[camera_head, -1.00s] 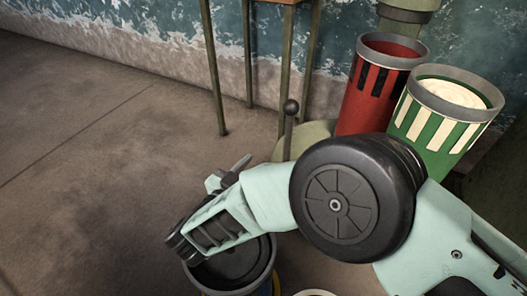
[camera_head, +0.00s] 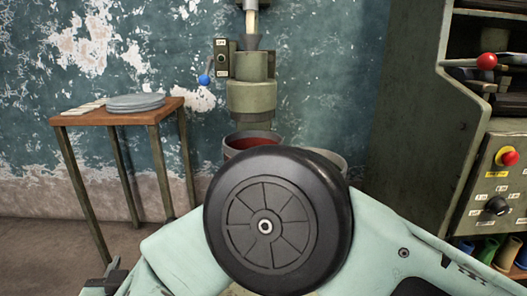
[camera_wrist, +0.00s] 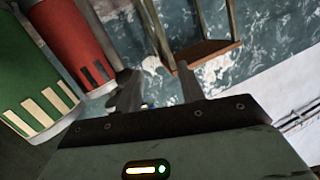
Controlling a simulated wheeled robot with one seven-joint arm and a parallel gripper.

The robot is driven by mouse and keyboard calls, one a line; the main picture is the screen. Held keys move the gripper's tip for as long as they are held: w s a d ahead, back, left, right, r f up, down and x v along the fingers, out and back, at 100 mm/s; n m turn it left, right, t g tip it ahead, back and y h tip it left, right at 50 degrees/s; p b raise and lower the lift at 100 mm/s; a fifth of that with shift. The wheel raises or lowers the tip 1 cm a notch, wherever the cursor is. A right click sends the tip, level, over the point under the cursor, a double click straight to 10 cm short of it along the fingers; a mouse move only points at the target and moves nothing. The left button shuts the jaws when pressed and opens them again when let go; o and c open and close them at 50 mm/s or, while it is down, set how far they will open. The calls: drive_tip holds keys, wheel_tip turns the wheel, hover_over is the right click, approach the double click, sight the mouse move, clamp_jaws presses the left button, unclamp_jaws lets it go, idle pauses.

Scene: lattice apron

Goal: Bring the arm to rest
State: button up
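My arm with its large dark round joint fills the lower middle of the head view. My gripper (camera_wrist: 159,70) shows in the wrist view with its two fingers apart and nothing between them. In the head view only a bit of the gripper end shows at the lower left edge. A red canister (camera_wrist: 77,38) and a green canister with cream stripes (camera_wrist: 32,85) stand to the left in the wrist view. In the head view the red canister (camera_head: 250,144) shows just its top behind my arm, and most of the green one is hidden.
A small wooden table (camera_head: 82,117) with grey plates (camera_head: 136,102) stands by the wall at left. A green press-like machine (camera_head: 250,95) with a blue-knobbed lever stands behind the canisters. A tall cabinet (camera_head: 425,110) with a control panel (camera_head: 500,180) is at right. Floor is clear at left.

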drive_tip(key=s+d+r+n+g+y, duration=0.1)
drive_tip(key=d+r+n+g+y, duration=0.4)
drive_tip(key=d+r+g, duration=0.4)
drive_tip(key=s+d+g+h, duration=0.25)
drive_tip(key=s+d, duration=0.25)
drive_tip(key=d, duration=0.6)
drive_tip(key=s+d+n+g+h+p, duration=0.15)
drive_tip(key=s+d+h, duration=0.3)
drive_tip(key=d, duration=0.75)
drive_tip(key=s+d+m+g+h, duration=0.1)
drive_tip(key=s+d+g+h, duration=0.1)
drive_tip(key=s+d, duration=0.65)
wheel_tip(320, 180, up, 36)
drive_tip(key=w+d+p, duration=0.2)
drive_tip(key=p, duration=3.3)
drive_tip(key=shift+w, duration=0.35)
